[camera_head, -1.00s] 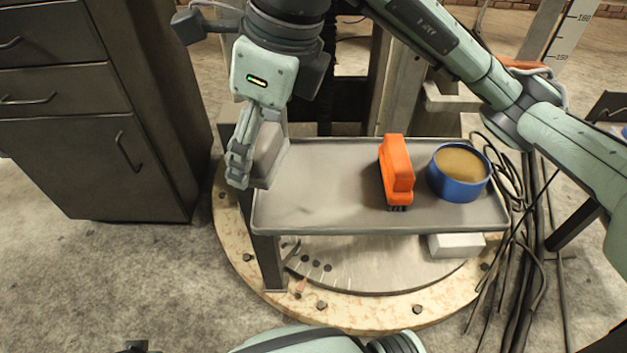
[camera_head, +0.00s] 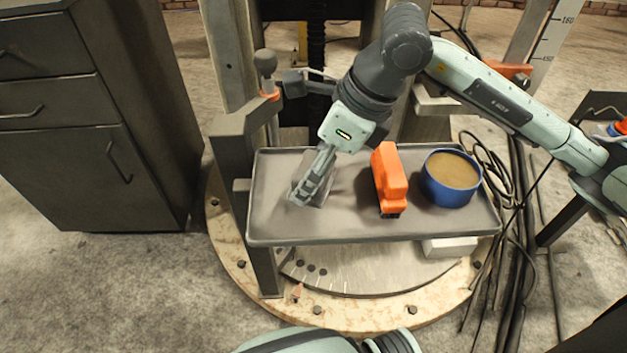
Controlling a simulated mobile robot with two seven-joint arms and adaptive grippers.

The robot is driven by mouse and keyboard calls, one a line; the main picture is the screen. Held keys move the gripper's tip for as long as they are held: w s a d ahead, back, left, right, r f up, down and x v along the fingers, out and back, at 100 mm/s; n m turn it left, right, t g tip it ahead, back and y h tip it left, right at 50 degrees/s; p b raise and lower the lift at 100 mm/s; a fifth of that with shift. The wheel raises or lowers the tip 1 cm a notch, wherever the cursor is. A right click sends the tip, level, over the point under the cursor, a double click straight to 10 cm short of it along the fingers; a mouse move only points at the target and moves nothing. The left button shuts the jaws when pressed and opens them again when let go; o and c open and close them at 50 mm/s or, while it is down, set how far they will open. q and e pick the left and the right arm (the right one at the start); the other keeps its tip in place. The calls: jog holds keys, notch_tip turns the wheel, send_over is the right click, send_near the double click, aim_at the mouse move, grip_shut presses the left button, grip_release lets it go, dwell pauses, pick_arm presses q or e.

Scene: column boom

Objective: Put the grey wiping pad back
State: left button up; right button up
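The grey wiping pad (camera_head: 325,190) is a small grey block over the left part of the grey tray (camera_head: 345,229). My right gripper (camera_head: 304,192), whose arm comes in from the right, is at the pad and appears shut on it, with its fingers pointing down and hiding part of the pad. I cannot tell whether the pad touches the tray floor. My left gripper is not in view.
A dark post with an orange-collared knob (camera_head: 267,75) rises behind the tray's left end. Black cables (camera_head: 515,240) hang at right. The tray's left front is bare.

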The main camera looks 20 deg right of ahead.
notch_tip(320, 180, down, 3)
jog(key=shift+r, duration=0.2)
jog(key=shift+f, duration=0.25)
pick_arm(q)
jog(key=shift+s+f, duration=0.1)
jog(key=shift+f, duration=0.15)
pick_arm(e)
jog(key=o, duration=1.1)
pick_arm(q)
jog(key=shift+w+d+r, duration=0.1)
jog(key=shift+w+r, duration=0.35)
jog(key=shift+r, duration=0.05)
pick_arm(e)
jog(key=shift+o, duration=0.2)
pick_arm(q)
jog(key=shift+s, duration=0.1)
